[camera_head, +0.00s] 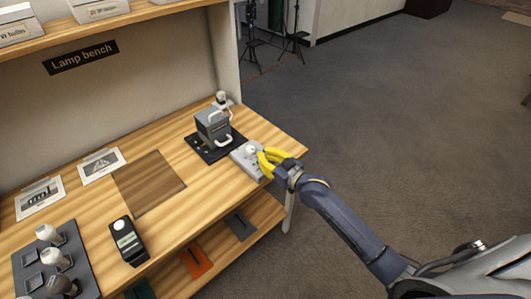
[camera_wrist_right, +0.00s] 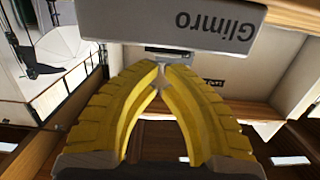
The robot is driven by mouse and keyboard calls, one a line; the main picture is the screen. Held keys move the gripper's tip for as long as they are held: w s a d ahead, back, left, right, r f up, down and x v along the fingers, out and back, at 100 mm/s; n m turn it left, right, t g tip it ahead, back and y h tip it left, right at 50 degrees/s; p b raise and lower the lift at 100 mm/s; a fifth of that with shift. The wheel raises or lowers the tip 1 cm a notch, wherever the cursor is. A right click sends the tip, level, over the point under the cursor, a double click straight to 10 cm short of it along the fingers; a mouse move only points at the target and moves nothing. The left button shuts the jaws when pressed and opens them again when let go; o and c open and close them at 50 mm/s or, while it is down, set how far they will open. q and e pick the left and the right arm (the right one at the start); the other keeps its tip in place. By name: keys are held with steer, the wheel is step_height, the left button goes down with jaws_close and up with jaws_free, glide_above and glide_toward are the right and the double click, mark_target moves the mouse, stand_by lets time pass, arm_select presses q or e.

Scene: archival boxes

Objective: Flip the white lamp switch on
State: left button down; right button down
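A light grey box (camera_head: 245,160) with a round white knob or dome (camera_head: 250,149) on top sits at the right end of the bench. My right gripper (camera_head: 264,163) has yellow fingers and is at the right side of this box, overlapping it in the head view. In the wrist view its fingertips (camera_wrist_right: 160,67) come together just below a grey body marked "Glimro" (camera_wrist_right: 185,27), seen upside down. A small grey piece (camera_wrist_right: 169,53) lies between that body and the tips. Nothing is seen held. I cannot tell whether the tips touch the box. My left gripper is not in view.
A brown mat (camera_head: 148,182) lies bare mid-bench.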

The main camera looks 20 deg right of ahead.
steer(key=shift+f, duration=0.1)
stand_by(0.3)
steer(key=shift+w+f, duration=0.1)
steer(key=shift+f, duration=0.1)
steer(key=shift+w+a+f, duration=0.2)
steer(key=shift+w+f, duration=0.1)
steer(key=shift+w, duration=0.05)
steer(key=shift+r, duration=0.65)
steer(key=r, duration=0.2)
steer(key=shift+w+a+r, duration=0.15)
steer(key=shift+w+r, duration=0.1)
steer(key=shift+r, duration=0.1)
steer(key=s+d+r, duration=0.3)
steer(key=s+d, duration=0.1)
steer(key=s, duration=0.4)
steer(key=shift+s+r, duration=0.25)
steer(key=shift+r, duration=0.15)
